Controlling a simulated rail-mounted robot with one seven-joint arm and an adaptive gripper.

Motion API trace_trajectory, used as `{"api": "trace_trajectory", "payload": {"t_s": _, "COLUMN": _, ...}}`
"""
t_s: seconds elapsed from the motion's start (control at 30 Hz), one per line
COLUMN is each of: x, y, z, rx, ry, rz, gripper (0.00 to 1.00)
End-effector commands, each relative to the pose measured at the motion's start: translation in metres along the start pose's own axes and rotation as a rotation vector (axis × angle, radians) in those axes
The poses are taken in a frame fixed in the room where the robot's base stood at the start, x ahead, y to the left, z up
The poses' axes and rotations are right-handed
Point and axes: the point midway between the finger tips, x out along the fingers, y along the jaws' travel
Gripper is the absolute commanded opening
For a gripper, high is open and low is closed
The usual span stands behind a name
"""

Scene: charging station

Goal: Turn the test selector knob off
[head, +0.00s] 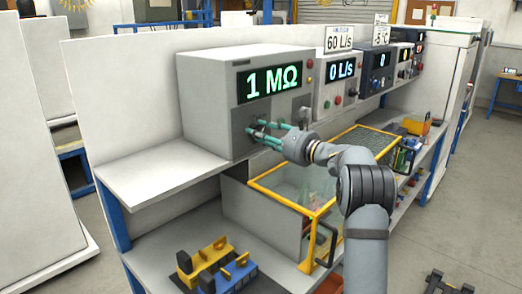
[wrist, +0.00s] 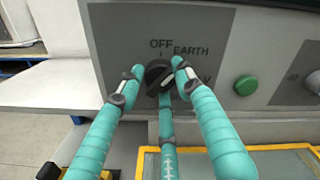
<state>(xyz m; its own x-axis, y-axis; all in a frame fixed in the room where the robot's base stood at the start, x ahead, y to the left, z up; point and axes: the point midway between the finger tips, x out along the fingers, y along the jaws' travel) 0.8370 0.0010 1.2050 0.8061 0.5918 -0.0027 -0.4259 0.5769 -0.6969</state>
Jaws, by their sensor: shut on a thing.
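The test selector knob (wrist: 157,72) is black and round with a pale pointer mark, set in a dark grey plate on the front of the grey tester (head: 208,104). The plate reads OFF above the knob, EARTH at upper right and V at right. The pale mark slants toward the right side, between EARTH and V as far as I can see. My gripper (head: 256,131) has three teal fingers shut around the knob, and they also show in the wrist view (wrist: 155,88). The fingers partly cover the knob and the lower plate. The tester's display (head: 269,81) reads 1 MΩ.
A green button (wrist: 246,85) sits right of the knob plate. Other instruments (head: 340,80) stand to the right on the same shelf. Below is a yellow-framed clear box (head: 293,200). The shelf (head: 150,172) is bare at left.

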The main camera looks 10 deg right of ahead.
Motion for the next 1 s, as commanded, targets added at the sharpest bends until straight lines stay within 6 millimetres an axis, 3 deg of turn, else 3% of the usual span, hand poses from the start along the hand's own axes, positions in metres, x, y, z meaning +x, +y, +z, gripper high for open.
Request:
{"api": "trace_trajectory", "payload": {"t_s": 0.6, "x": 0.0022, "y": 0.0054, "z": 0.0046, "rx": -0.566, "ry": -0.016, "rz": -0.005, "gripper": 0.09}}
{"api": "trace_trajectory", "payload": {"t_s": 1.0, "x": 0.0030, "y": 0.0058, "z": 0.0062, "rx": -0.773, "ry": -0.017, "rz": -0.002, "gripper": 0.09}}
